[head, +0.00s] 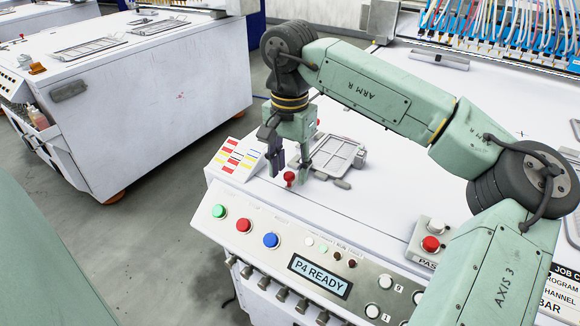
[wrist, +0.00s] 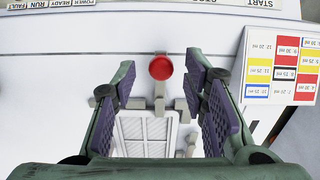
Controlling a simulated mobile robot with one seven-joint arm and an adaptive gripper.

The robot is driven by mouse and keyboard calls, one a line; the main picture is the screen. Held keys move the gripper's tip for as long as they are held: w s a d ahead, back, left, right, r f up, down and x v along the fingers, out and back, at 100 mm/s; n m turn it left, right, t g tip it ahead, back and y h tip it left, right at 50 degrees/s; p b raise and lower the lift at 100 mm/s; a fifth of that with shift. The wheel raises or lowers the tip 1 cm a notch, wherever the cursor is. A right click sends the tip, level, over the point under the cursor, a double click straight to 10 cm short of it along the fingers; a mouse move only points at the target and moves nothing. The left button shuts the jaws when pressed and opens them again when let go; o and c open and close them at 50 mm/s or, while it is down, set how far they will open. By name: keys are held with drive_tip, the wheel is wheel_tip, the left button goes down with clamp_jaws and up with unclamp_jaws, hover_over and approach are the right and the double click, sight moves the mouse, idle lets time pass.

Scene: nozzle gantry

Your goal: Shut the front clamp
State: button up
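The front clamp shows as a red knob (head: 290,179) on the white machine top, just in front of a framed mesh plate (head: 336,156). In the wrist view the red knob (wrist: 160,67) is seen from above, with a grey stem running towards the plate (wrist: 146,136) and small grey blocks beside it. Whether the clamp is open or closed I cannot tell. My gripper (head: 289,170) is open, pointing down over the clamp. In the wrist view my gripper (wrist: 161,78) has a finger on each side of the knob, with gaps visible on both sides.
A colour-coded label card (head: 238,158) lies left of the gripper. Along the front are green, red and blue buttons (head: 243,225) and a "P4 READY" display (head: 320,276). A red button box (head: 430,243) stands right. Another red piece (head: 318,122) shows behind the gripper.

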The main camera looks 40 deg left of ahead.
wheel_tip(320, 180, up, 12)
drive_tip(key=shift+f, duration=0.15)
drive_tip(key=shift+s, duration=0.1)
idle(0.6)
